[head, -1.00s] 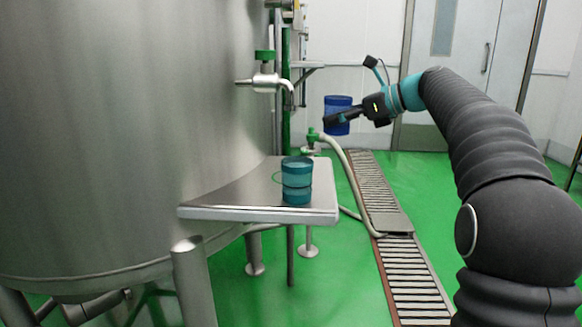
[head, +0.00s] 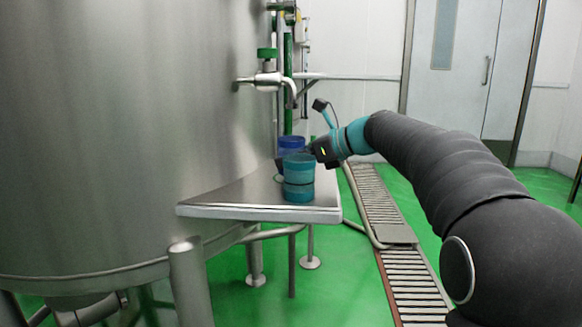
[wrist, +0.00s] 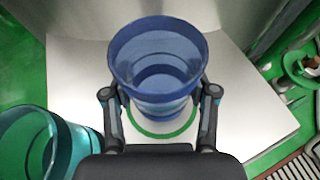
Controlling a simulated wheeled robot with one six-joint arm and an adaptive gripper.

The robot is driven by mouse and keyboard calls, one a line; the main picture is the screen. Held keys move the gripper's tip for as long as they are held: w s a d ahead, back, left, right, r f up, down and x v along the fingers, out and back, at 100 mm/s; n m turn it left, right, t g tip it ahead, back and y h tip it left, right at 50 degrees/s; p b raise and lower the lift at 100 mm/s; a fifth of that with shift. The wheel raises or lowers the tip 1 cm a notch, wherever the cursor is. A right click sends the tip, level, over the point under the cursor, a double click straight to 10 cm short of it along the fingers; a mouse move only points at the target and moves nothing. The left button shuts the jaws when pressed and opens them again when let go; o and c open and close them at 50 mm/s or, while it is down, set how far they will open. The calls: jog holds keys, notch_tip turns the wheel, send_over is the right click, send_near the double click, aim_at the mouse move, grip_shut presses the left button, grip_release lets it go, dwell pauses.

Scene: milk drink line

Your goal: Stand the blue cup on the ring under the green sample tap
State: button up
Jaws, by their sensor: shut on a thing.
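My gripper (wrist: 160,95) is shut on the blue cup (wrist: 158,60), one finger on each side. The cup is upright; in the head view it (head: 291,143) shows behind the teal cup. The green ring (wrist: 162,134) lies on the steel shelf; in the wrist view its near arc shows below the blue cup, which hides the rest. Whether the cup touches the shelf I cannot tell. The sample tap (head: 266,80), with its green handle (head: 266,54), sticks out of the tank; its spout is above the blue cup in the head view.
A teal cup (head: 298,178) stands on the shelf (head: 230,198) close to the blue cup, at the lower left in the wrist view (wrist: 60,150). The big steel tank (head: 130,130) borders the shelf. A floor drain (head: 385,220) runs on the right.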

jog(key=shift+f, duration=0.5)
jog(key=shift+f, duration=0.1)
jog(key=o, duration=1)
jog(key=shift+s+d+r, duration=0.1)
jog(key=shift+d+r, duration=0.15)
jog(key=p+v, duration=0.1)
jog(key=v, duration=1)
jog(key=shift+s+d+p, duration=0.15)
jog(key=shift+d+p, duration=0.1)
jog(key=shift+p, duration=0.05)
